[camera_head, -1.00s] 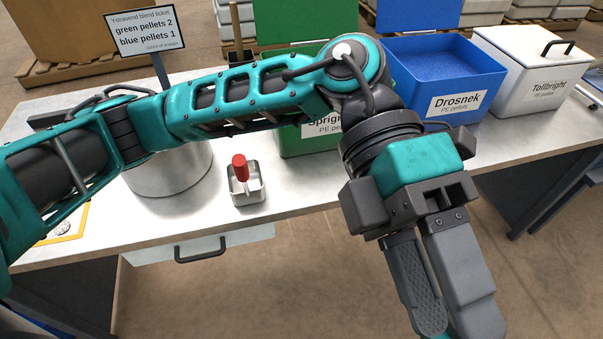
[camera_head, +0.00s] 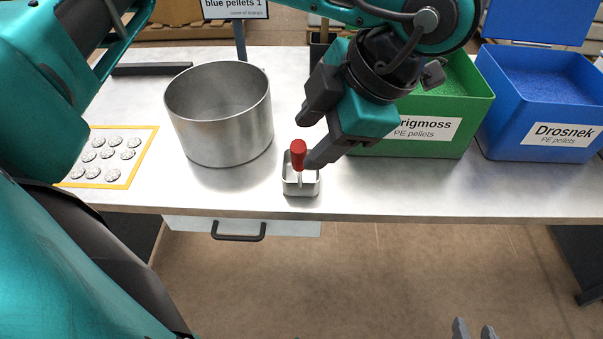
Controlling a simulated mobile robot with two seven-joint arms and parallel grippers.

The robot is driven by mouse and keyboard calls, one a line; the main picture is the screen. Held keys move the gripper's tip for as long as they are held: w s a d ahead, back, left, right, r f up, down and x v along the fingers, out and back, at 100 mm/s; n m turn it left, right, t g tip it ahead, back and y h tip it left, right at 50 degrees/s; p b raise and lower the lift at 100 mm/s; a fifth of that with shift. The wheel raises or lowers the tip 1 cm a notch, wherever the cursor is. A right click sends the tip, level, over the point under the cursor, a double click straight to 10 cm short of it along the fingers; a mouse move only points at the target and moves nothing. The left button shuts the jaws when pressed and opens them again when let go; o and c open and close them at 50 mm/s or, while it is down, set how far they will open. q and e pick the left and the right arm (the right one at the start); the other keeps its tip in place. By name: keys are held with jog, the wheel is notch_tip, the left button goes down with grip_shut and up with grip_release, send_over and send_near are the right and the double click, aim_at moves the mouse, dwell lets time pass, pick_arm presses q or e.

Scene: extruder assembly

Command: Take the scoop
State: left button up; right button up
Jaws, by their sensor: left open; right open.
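The scoop's red handle (camera_head: 298,153) stands upright out of a small open metal box (camera_head: 301,187) near the table's front edge. Whether the box is the scoop's own bowl or a holder is hard to tell. My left gripper (camera_head: 309,140) is open, just right of and above the red handle, with its fingers pointing left toward it. Nothing shows between its fingers, and I cannot tell whether the lower finger touches the handle. My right gripper (camera_head: 474,330) is open and empty at the bottom edge; only its fingertips show.
A large metal pot (camera_head: 222,120) stands left of the scoop. A yellow-edged sheet with several round discs (camera_head: 106,154) lies further left. The green pellet bin (camera_head: 440,120) and blue pellet bin (camera_head: 540,105) stand right. The front strip of table (camera_head: 420,195) is clear.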

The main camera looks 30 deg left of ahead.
aim_at(295, 160)
pick_arm(q)
jog(key=x, duration=0.2)
jog(key=b+x, duration=0.1)
jog(key=x, duration=0.4)
jog(key=shift+w+f+b, duration=0.2)
jog(key=shift+f+b, duration=0.1)
jog(key=shift+c, duration=0.2)
grip_shut()
